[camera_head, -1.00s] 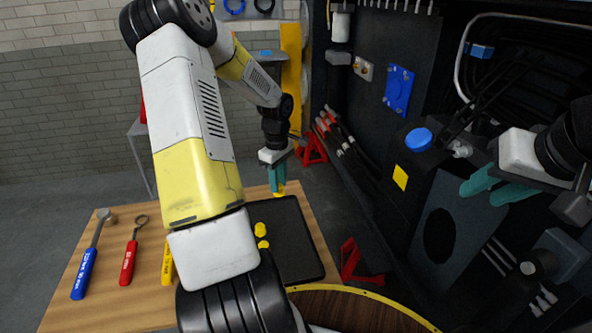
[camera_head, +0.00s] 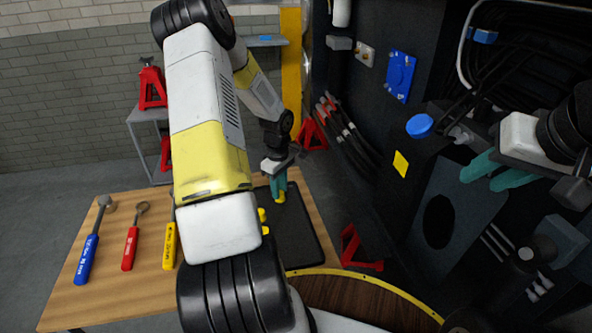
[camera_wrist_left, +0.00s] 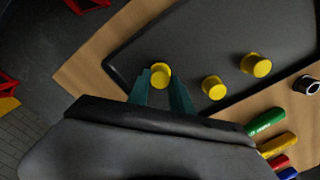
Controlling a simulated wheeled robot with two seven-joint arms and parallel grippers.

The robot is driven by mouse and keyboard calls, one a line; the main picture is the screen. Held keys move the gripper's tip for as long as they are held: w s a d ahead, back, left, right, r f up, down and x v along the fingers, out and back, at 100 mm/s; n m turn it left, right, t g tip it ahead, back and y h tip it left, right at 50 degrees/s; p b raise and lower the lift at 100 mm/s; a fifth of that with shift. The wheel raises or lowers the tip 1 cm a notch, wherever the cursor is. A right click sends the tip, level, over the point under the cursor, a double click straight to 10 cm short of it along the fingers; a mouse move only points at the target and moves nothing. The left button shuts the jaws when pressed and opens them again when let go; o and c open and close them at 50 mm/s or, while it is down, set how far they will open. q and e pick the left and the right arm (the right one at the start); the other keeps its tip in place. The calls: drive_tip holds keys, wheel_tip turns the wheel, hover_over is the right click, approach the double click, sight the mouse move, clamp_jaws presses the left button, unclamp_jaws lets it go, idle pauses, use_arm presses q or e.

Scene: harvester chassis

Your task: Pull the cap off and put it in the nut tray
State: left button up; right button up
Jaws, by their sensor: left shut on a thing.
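My left gripper (camera_head: 278,186) is shut on a yellow cap (camera_head: 280,197) and points down over the black tray (camera_head: 308,245) on the wooden table. In the left wrist view, the held cap (camera_wrist_left: 160,75) sits at the teal fingertips, over the tray near its edge. I cannot tell whether it touches the tray floor. Two more yellow caps (camera_wrist_left: 213,87) (camera_wrist_left: 256,65) stand on the tray. They are partly hidden by my left arm in the head view. My right gripper (camera_head: 494,172) is open and empty, in front of the dark machine.
A round blue part (camera_head: 419,126) is on the machine at right. Red stands (camera_head: 359,250) are on the floor beside the table.

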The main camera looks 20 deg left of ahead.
use_arm(q)
drive_tip(key=shift+f, duration=0.1)
drive_tip(key=o, duration=1.1)
drive_tip(key=shift+c, duration=0.2)
wheel_tip(320, 180, up, 7)
drive_tip(key=shift+r, duration=0.45)
